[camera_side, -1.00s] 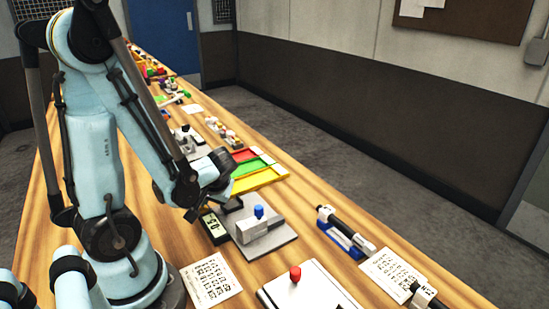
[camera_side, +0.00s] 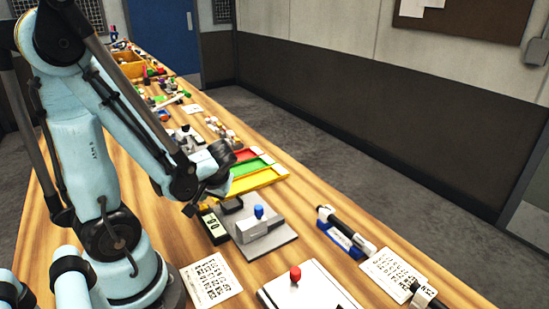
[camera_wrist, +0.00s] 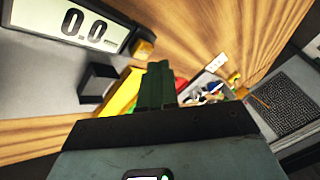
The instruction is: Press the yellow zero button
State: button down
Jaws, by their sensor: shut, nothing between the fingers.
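The yellow zero button (camera_wrist: 143,48) is a small yellow-orange block at the end of the display (camera_wrist: 88,25), which reads 0.0 in the wrist view. In the side view I cannot make out the button; the display (camera_side: 213,228) lies at the left edge of a grey scale plate (camera_side: 282,239). My gripper (camera_wrist: 157,72) is shut and empty, its dark green fingers together. In the wrist view the fingertips appear just below and right of the button, apart from it. In the side view the fingers are hard to make out below my wrist.
A metal block with a blue knob (camera_side: 259,211) sits on the scale. Yellow, green and red trays (camera_side: 258,180) lie behind it. A red-knobbed panel (camera_side: 296,273), a printed card (camera_side: 211,280) and a black pen-like tool in a blue holder (camera_side: 341,240) are nearer.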

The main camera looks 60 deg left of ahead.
aim_at(204, 207)
jog(key=shift+r, duration=2.5)
jog(key=w+d+r+m+t+h, duration=0.2)
jog(key=w+d+m+t+h, duration=0.1)
jog(key=d, duration=0.5)
jog(key=w+d+r+m+t+h, duration=0.2)
jog(key=w+d+m+t+h, duration=0.2)
jog(key=d, duration=0.5)
jog(key=w+m+t, duration=0.1)
jog(key=w+m, duration=0.1)
jog(key=m, duration=0.1)
jog(key=shift+w+d+r, duration=0.2)
jog(key=shift+w+r, duration=0.05)
jog(key=shift+r, duration=0.05)
